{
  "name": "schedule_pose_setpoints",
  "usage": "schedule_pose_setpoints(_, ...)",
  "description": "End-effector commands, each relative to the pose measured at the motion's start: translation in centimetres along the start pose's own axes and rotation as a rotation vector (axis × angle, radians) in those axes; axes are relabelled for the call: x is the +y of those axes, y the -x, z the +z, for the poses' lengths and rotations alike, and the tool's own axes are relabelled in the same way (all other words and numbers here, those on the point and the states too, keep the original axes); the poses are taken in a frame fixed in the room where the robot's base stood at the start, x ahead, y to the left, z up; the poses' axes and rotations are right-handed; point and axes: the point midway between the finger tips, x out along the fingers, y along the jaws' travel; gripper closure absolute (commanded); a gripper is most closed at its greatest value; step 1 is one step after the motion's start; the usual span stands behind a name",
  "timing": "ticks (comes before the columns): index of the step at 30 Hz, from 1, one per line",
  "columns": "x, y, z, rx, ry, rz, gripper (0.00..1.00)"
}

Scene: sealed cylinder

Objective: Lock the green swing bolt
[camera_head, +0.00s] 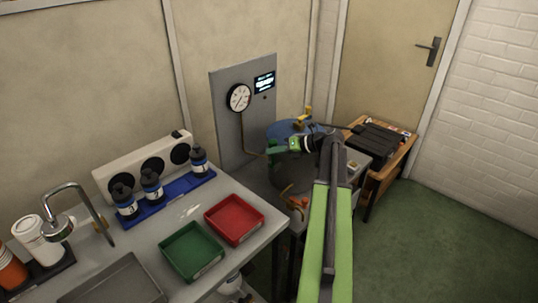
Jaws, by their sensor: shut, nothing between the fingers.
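A cylinder with a blue lid (284,130) stands in front of a grey panel, partly hidden by my arm. The green swing bolt (273,152) is at the left side of the lid's rim. My gripper (288,146) reaches in from the right over the lid, with its tip close to the green bolt. The fingers are shut and look empty. I cannot tell whether they touch the bolt, or how far the bolt is tilted.
A yellow bolt (305,117) is at the back of the lid, and an orange-red one (296,201) at the front. The panel (228,100) carries a gauge (239,97) and a small display (264,82). A counter with red (234,219) and green (192,251) trays is left.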

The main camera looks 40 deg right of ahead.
Motion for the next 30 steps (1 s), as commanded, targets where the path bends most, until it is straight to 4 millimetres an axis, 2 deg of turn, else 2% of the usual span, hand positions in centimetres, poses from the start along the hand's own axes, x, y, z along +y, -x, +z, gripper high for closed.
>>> schedule_pose_setpoints(22, -0.2, 0.2, 0.4, 0.001, 0.001, 0.001, 1.0)
schedule_pose_setpoints(26, 0.7, -0.1, -0.4, 0.003, 0.002, 0.002, 1.0)
schedule_pose_setpoints(30, 3.1, -0.8, -2.3, 0.004, 0.003, 0.004, 1.0)
